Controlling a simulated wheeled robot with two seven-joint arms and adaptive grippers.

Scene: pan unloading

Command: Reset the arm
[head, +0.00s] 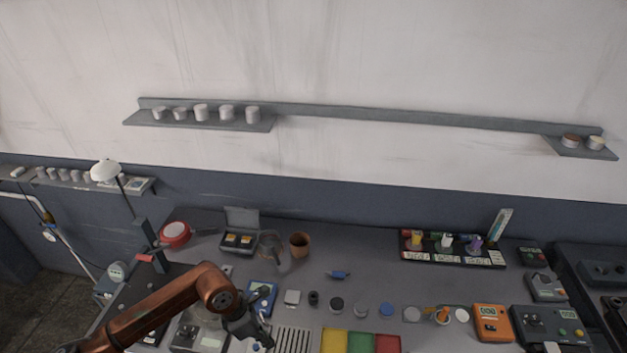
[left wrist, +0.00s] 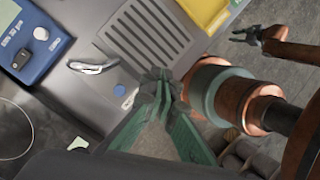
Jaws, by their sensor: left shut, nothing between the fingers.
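My left arm (head: 165,312) is copper-coloured and reaches in from the lower left in the head view. My left gripper (head: 266,342) is over the front of the workbench, left of the slotted grey plate. In the left wrist view its green fingers (left wrist: 160,78) are shut with nothing between them, beside the slotted plate (left wrist: 150,35). My right gripper (left wrist: 258,36) shows small at the upper right of the left wrist view, over the floor; its finger gap is unclear. It is not seen in the head view. A red pan (head: 175,233) lies at the bench's back left.
Blue (head: 262,297) and orange (head: 491,323) meters stand on the bench. Yellow, green and red trays (head: 361,342) are at the front. A bottle rack (head: 453,257) is at the back right. A brown cup (head: 299,244) stands at the back. The bench's middle has free room.

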